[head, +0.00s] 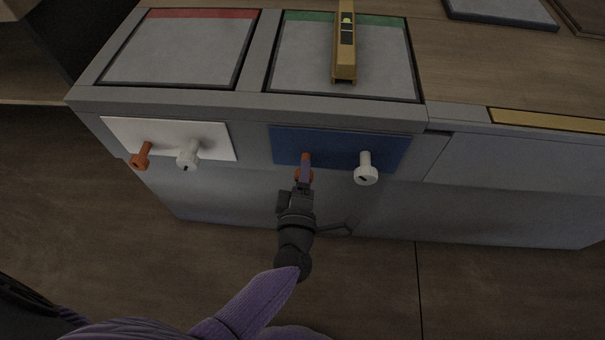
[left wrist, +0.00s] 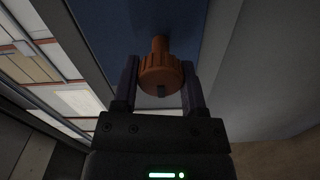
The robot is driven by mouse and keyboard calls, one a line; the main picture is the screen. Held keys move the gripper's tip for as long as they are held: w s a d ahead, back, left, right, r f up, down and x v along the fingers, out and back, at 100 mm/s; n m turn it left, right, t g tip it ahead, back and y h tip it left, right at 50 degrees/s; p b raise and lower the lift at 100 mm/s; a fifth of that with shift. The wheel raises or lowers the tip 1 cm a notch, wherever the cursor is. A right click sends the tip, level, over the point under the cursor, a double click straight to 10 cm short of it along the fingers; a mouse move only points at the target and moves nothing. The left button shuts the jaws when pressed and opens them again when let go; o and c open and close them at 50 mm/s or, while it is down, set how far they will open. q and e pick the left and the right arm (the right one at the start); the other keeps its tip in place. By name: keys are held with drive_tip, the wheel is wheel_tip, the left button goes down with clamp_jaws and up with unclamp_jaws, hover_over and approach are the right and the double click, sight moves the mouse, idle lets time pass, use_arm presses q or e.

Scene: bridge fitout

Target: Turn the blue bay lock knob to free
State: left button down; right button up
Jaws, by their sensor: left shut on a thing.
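The blue bay panel (head: 335,147) is on the front of the grey cabinet. The gripper is shut on this knob. My right gripper is not in view.
A white panel (head: 215,132) to the left carries another orange knob (head: 142,154) and a white knob (head: 188,154). On top are a red-edged bay (head: 180,50), a green-edged bay (head: 300,60) and a yellow level (head: 345,60). The floor in front looks clear.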

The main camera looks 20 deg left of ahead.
use_arm(q)
drive_tip(key=shift+f, duration=0.15)
idle(0.3)
drive_tip(key=shift+c, duration=1.9)
unclamp_jaws()
drive_tip(key=shift+o, duration=1.2)
